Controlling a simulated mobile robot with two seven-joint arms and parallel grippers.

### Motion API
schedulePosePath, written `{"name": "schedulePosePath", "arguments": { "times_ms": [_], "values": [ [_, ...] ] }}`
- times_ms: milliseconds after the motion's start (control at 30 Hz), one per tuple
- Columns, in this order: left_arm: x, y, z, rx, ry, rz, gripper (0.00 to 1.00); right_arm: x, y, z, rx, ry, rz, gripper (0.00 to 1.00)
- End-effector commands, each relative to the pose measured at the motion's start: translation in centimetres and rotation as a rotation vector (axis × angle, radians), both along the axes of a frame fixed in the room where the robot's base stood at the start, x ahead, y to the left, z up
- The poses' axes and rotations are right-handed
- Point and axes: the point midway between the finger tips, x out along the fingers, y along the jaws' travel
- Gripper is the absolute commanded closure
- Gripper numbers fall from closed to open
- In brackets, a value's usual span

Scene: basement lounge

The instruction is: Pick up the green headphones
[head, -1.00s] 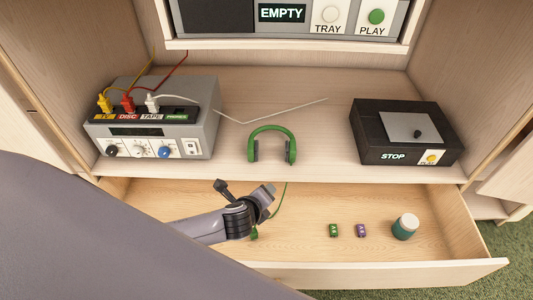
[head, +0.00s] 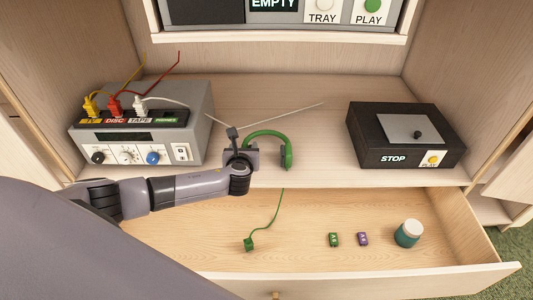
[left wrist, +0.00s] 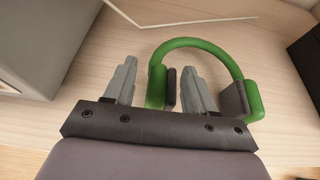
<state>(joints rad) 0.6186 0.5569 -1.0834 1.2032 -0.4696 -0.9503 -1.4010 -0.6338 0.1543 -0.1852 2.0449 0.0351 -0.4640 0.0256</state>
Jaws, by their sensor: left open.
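The green headphones (head: 287,152) lie on the shelf, with the band toward the back. In the left wrist view the headphones (left wrist: 213,44) show a green band and two dark ear pads. My left gripper (head: 243,150) is at their left side and hides the left earcup in the head view. In the left wrist view my left gripper (left wrist: 160,80) is open, with the left earcup between its two fingers, nearer the right finger. I cannot tell whether they touch. A green cable with a plug (head: 249,244) hangs into the open drawer. My right gripper is not in view.
A grey amplifier (head: 150,130) with coloured plugs stands left on the shelf. A black player box (head: 400,140) stands right.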

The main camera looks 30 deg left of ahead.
Motion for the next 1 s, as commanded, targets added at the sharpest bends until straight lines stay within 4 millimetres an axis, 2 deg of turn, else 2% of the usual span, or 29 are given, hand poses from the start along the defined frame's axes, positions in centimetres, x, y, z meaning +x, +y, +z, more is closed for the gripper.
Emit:
{"name": "schedulePosePath", "arguments": {
  "times_ms": [133, 433, 467, 600, 633, 867, 1000],
  "values": [
    [1.0, 0.4, -0.7, -0.001, 0.0, 0.0, 0.45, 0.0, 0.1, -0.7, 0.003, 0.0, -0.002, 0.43],
    [1.3, 0.6, -0.7, -0.003, 0.002, 0.0, 0.45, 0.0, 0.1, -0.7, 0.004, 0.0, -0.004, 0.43],
    [1.3, 0.6, -0.7, -0.003, 0.002, 0.0, 0.51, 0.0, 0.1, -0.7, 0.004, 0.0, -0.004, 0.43],
    [1.3, 0.6, -0.7, -0.003, 0.002, 0.0, 0.97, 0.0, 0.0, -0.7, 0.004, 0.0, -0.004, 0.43],
    [1.2, 0.6, -0.7, -0.003, 0.002, 0.0, 1.0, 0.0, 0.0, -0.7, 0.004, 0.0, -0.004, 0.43],
    [1.3, 0.5, -0.6, -0.003, 0.0, 0.0, 1.0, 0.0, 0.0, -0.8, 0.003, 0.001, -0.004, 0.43],
    [1.3, 0.5, 0.6, -0.005, -0.002, 0.0, 1.0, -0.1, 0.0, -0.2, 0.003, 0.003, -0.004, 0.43]
  ]
}}
